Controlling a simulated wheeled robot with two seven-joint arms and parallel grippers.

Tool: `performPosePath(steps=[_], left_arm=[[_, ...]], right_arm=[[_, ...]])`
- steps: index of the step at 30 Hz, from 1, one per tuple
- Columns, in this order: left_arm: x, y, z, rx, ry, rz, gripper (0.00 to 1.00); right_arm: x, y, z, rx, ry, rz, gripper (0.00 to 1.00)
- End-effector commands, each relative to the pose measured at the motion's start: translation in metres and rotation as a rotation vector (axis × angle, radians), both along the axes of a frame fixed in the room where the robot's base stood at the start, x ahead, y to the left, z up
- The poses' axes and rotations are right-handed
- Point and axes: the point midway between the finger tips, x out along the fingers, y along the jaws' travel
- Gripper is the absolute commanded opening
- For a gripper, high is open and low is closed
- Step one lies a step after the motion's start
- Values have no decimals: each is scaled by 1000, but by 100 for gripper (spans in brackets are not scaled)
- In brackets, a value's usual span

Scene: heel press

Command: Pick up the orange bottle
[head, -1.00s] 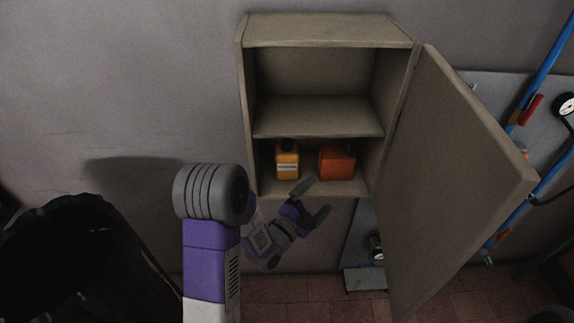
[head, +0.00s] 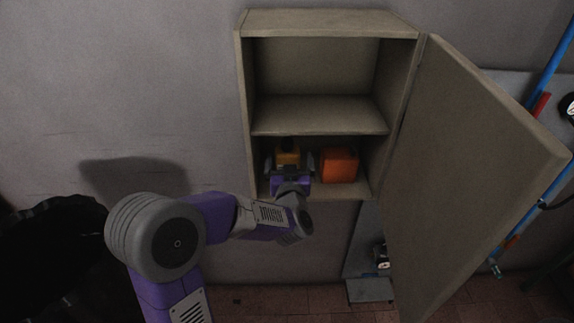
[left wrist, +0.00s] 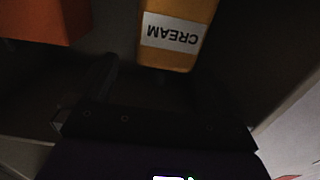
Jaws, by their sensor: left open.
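The orange bottle (head: 288,157), yellow-orange with a white label, stands on the lower shelf of the cabinet, left of an orange-red box (head: 339,166). My left gripper (head: 290,165) is open in front of the bottle, with one finger to each side of it in the head view. The gripper hides the bottle's lower part there. In the left wrist view the bottle (left wrist: 181,10) shows at the top with its label reading CREAM upside down, and it looks apart from the palm. Whether the fingers touch it I cannot tell. My right gripper is not in view.
The cabinet (head: 322,117) has an empty upper shelf. Its door (head: 470,165) stands open to the right. The orange-red box, also in the left wrist view (left wrist: 45,18), is close beside the gripper. A black bin (head: 50,250) is at the lower left.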

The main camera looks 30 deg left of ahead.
Motion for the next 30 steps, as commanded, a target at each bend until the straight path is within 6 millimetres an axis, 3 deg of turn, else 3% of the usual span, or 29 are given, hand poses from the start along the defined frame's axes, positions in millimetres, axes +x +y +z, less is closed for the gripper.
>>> performPosePath(steps=[15,24,25,30], left_arm=[[52,37,-2,3,1,2,100],[57,40,-1,3,2,0,100],[57,40,-1,3,2,0,98],[57,40,-1,3,1,0,72]], right_arm=[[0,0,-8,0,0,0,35],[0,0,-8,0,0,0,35],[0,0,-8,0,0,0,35],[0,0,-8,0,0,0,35]])
